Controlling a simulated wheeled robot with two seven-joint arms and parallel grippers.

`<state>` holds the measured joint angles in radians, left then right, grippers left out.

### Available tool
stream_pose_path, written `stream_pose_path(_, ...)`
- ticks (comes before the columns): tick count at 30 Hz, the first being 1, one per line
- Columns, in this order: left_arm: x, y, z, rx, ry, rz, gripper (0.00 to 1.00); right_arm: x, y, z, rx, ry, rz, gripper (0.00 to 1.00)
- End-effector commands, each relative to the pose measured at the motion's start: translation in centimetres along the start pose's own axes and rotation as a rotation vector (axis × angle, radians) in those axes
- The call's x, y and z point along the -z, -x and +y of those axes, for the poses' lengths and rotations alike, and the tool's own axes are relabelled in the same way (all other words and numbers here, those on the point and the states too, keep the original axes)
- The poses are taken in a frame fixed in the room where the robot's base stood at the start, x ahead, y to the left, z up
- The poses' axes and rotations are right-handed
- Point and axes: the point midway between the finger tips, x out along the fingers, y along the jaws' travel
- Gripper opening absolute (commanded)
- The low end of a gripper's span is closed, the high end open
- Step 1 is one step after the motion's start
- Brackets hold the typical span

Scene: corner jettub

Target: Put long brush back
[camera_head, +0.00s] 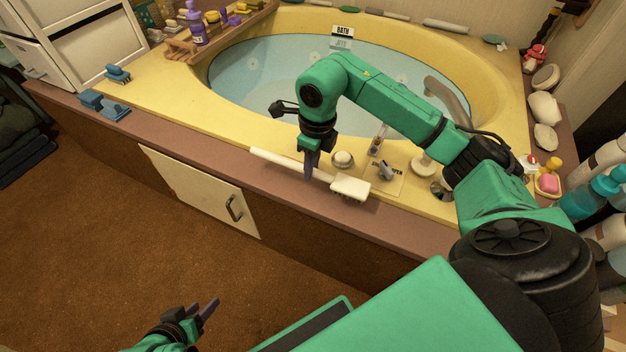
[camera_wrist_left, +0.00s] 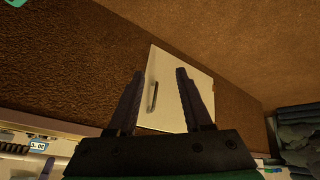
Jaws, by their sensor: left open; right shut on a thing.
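The long brush (camera_head: 350,188) has a white handle and a pale block head with bristles facing down. It lies along the brown front ledge of the tub in the head view, head towards the right. My right gripper (camera_head: 311,167) points down from above and is shut on the handle near the middle. I cannot tell whether the brush touches the ledge or is just above it. My left gripper (camera_head: 207,308) is low over the brown floor, open and empty. Its two spread fingers also show in the left wrist view (camera_wrist_left: 160,95), with the white cabinet door beyond them.
The yellow tub rim (camera_head: 180,95) surrounds blue water. A round soap dish (camera_head: 342,159) and tub controls (camera_head: 385,172) stand close behind the brush. Blue objects (camera_head: 105,104) sit on the left ledge. A wooden tray (camera_head: 215,35) with bottles is at back left. Bottles crowd the right side.

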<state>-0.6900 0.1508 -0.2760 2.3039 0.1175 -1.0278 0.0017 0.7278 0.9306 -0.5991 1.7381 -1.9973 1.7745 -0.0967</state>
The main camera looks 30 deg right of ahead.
Motion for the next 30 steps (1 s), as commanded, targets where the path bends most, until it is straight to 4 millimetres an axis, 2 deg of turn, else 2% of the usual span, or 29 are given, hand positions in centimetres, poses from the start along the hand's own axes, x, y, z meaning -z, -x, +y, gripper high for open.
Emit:
stream_pose_path(6,0.2,-2.3,1.6,-0.05,0.003,0.127,0.5,0.3,-4.0,0.0,-0.001,0.0,0.0,0.0)
stream_pose_path(8,0.3,-2.6,1.9,-0.06,0.006,0.156,0.5,0.4,-4.7,0.0,0.0,0.0,0.0,0.0)
stream_pose_path(18,0.5,-2.8,2.3,-0.07,0.009,0.185,0.5,0.4,-5.0,0.0,0.001,0.001,-0.002,0.0)
stream_pose_path(19,0.5,-2.8,2.4,-0.072,0.01,0.187,0.5,0.4,-5.0,0.0,0.001,0.001,-0.002,0.35)
stream_pose_path(21,0.6,-2.8,2.4,-0.071,0.01,0.186,0.5,0.4,-4.9,0.0,0.001,0.001,-0.001,0.57)
stream_pose_path(30,0.5,-2.8,2.4,-0.071,0.01,0.184,0.5,0.4,-4.9,0.0,0.001,0.001,-0.001,0.57)
